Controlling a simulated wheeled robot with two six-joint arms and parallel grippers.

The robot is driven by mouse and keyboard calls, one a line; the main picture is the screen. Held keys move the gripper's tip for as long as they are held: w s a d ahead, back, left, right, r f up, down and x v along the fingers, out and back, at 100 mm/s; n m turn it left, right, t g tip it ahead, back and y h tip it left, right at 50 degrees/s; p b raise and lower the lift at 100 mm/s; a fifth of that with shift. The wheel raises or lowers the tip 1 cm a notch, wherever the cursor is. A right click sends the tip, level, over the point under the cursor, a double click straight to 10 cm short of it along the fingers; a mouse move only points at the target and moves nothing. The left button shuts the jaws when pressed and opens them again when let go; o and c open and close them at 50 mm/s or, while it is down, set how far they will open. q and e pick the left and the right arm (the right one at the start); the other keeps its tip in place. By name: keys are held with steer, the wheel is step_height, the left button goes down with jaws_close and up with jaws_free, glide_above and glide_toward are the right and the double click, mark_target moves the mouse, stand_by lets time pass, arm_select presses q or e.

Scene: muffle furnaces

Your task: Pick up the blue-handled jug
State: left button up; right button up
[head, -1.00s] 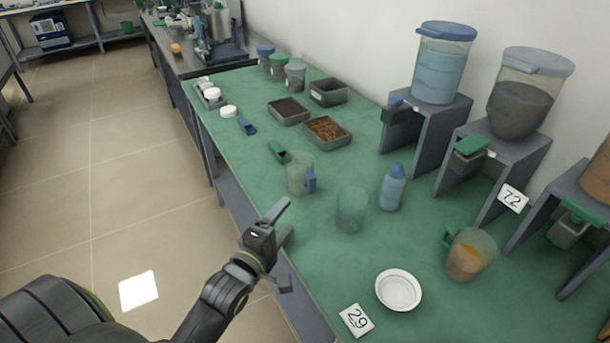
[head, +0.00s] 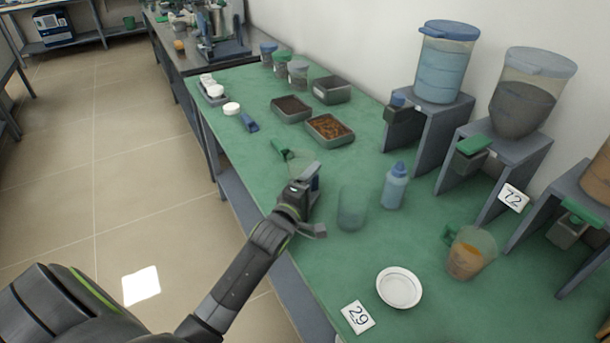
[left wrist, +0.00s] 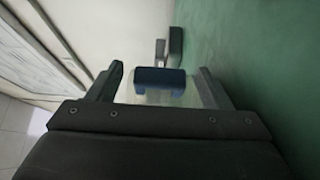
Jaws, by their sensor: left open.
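The blue-handled jug (head: 299,163) is a clear jug standing on the green table. In the left wrist view the jug's blue handle (left wrist: 160,82) lies between the two spread fingers of my left gripper (left wrist: 160,72), with a gap on each side. The left gripper is open and holds nothing. My right gripper is not in view.
A clear cup (head: 352,208) and a blue bottle (head: 395,186) stand right of the jug. A green-handled jug (head: 468,254), a white plate (head: 399,288) and dispensers on stands (head: 510,150) are farther right. Trays (head: 330,130) lie behind. A green object (head: 281,148) is just behind the jug.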

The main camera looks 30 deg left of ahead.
arm_select(q)
steer(key=shift+w, duration=1.1)
steer(key=c, duration=1.1)
